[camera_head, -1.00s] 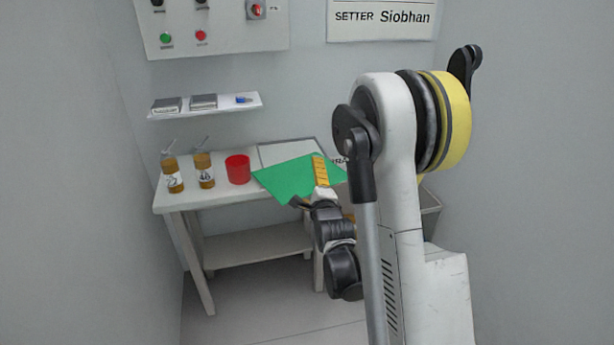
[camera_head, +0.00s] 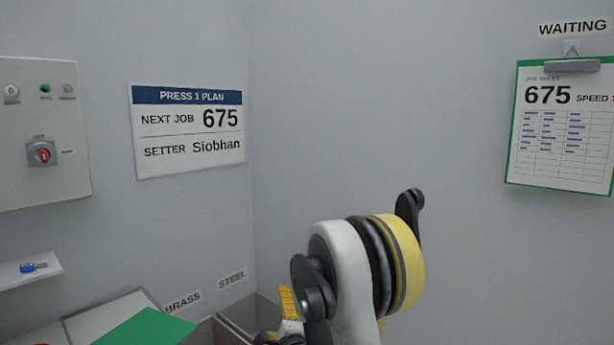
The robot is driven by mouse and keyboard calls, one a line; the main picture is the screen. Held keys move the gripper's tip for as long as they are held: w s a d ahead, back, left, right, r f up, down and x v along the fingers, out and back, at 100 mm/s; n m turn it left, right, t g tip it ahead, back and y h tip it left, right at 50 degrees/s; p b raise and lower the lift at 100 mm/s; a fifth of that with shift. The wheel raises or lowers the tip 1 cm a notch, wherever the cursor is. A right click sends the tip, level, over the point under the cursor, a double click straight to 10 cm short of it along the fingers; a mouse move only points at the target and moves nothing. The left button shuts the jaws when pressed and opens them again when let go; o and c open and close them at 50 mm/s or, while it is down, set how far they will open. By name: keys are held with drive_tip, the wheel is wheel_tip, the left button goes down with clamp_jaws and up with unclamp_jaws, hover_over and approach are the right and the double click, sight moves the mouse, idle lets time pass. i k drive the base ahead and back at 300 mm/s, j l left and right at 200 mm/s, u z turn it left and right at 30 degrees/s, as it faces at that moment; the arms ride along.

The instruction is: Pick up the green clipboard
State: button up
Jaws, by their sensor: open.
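A green clipboard (camera_head: 511,150) with a metal clip and a white job sheet marked 675 hangs on the right wall, under a WAITING label. The right frame edge cuts it off. A plain flat green panel (camera_head: 148,328) shows at the bottom left over the table; the frame cuts it off, and I cannot tell whether it is also a clipboard. My gripper (camera_head: 287,302) is at the bottom centre, in front of the bins, with a yellow finger visible and the rest mostly hidden. It is open, apart from the green panel and far from the hanging clipboard.
Bins labelled BRASS and STEEL (camera_head: 262,312) stand in the corner behind my gripper. A plan board (camera_head: 188,163) reading NEXT JOB 675 and a control panel (camera_head: 60,110) are on the left wall. A small shelf (camera_head: 18,277) holds a blue item. The right wall below the clipboard is clear.

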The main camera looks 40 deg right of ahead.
sight(562, 138)
drive_tip(key=z, duration=2.9)
